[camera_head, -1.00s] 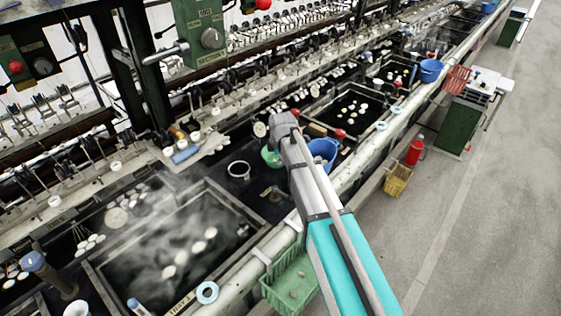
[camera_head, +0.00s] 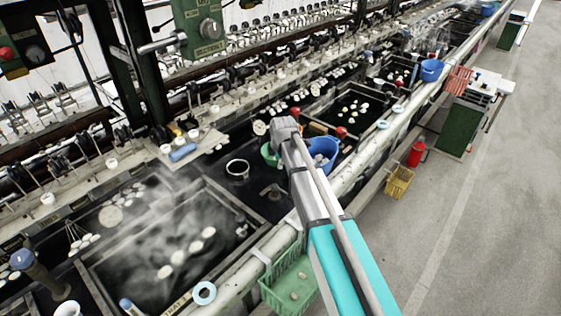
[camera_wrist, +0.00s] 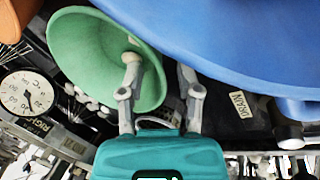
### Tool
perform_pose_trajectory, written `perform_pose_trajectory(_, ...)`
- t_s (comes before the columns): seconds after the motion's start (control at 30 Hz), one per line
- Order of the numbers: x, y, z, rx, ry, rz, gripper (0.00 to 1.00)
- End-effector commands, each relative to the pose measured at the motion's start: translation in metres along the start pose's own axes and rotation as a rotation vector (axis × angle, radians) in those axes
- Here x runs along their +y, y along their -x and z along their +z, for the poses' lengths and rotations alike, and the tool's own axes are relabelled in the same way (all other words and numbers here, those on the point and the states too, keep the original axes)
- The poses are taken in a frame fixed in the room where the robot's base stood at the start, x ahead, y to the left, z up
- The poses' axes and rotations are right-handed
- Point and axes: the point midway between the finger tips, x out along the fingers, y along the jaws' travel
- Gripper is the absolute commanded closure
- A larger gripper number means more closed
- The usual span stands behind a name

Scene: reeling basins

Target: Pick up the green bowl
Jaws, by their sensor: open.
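The green bowl (camera_wrist: 92,50) fills the upper left of the wrist view, with its hollow side showing. My gripper (camera_wrist: 159,66) is open. Its left fingertip overlaps the inside of the bowl and its right fingertip is outside, in the gap beside the blue basin, so the bowl's right rim lies between the fingers in the picture. Whether either finger touches the bowl cannot be told. In the head view a sliver of the green bowl (camera_head: 268,153) shows left of my arm's end, which hides the rest and my gripper.
A large blue basin (camera_wrist: 235,35) stands close on the right; it also shows in the head view (camera_head: 327,145). A round dial (camera_wrist: 27,93) lies left of the bowl. A white-rimmed cup (camera_head: 237,169) and dark water basins (camera_head: 345,120) are nearby.

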Motion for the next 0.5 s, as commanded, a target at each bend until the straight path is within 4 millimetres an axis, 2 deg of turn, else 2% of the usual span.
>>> perform_pose_trajectory(0.03, -0.0004, -0.0075, -0.0001, 0.0, 0.0, 0.0, 0.55)
perform_pose_trajectory(0.2, -0.0002, -0.0146, -0.0001, 0.0, 0.0, 0.0, 0.55)
perform_pose_trajectory(0.5, 0.0002, -0.0151, 0.0, 0.0, 0.0, 0.0, 0.55)
